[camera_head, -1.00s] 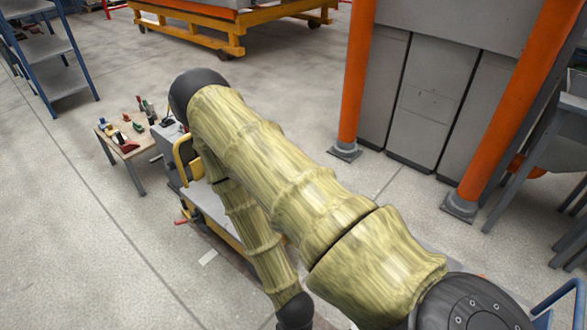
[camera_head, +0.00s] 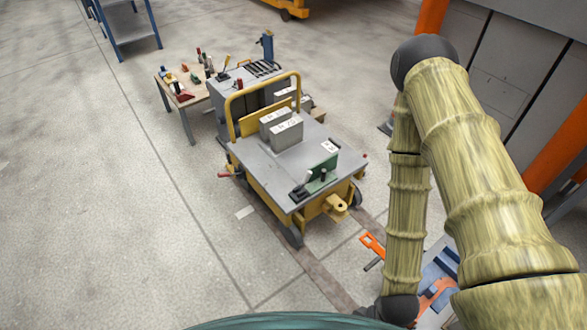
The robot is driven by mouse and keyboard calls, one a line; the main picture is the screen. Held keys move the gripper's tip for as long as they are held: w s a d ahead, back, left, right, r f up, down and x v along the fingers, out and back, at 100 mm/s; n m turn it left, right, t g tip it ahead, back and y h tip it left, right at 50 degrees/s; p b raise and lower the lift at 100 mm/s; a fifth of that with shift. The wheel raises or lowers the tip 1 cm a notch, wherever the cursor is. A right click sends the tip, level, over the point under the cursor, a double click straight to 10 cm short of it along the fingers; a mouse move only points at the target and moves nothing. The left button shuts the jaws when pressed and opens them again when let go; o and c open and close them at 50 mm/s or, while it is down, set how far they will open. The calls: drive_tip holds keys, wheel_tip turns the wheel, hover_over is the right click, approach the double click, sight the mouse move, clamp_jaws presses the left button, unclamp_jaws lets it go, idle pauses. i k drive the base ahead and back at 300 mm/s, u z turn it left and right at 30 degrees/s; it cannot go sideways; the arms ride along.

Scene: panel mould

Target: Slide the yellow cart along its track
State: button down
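The yellow cart (camera_head: 262,183) stands upright on its wheels in the middle of the head view. It has a grey flat top and a yellow hoop handle (camera_head: 261,82) at its far end. Grey blocks (camera_head: 280,131) and a small green fixture (camera_head: 322,175) stand on its top. A brown floor strip, seemingly the track (camera_head: 318,274), runs from beneath the cart toward the bottom of the picture. My arm fills the right side, apart from the cart. My gripper does not show.
A small wooden table (camera_head: 178,88) with tools stands behind the cart at left. A grey cabinet (camera_head: 240,93) is close behind the handle. Orange posts (camera_head: 559,149) stand at right. An orange tool (camera_head: 372,245) lies near the strip. The left floor is clear.

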sight(273, 176)
drive_tip(key=u, duration=0.45)
drive_tip(key=k, duration=0.5)
drive_tip(key=u, duration=1.45)
drive_tip(key=i, duration=0.85)
drive_tip(key=z, duration=0.65)
drive_tip(key=i, duration=0.65)
drive_tip(key=z, duration=0.7)
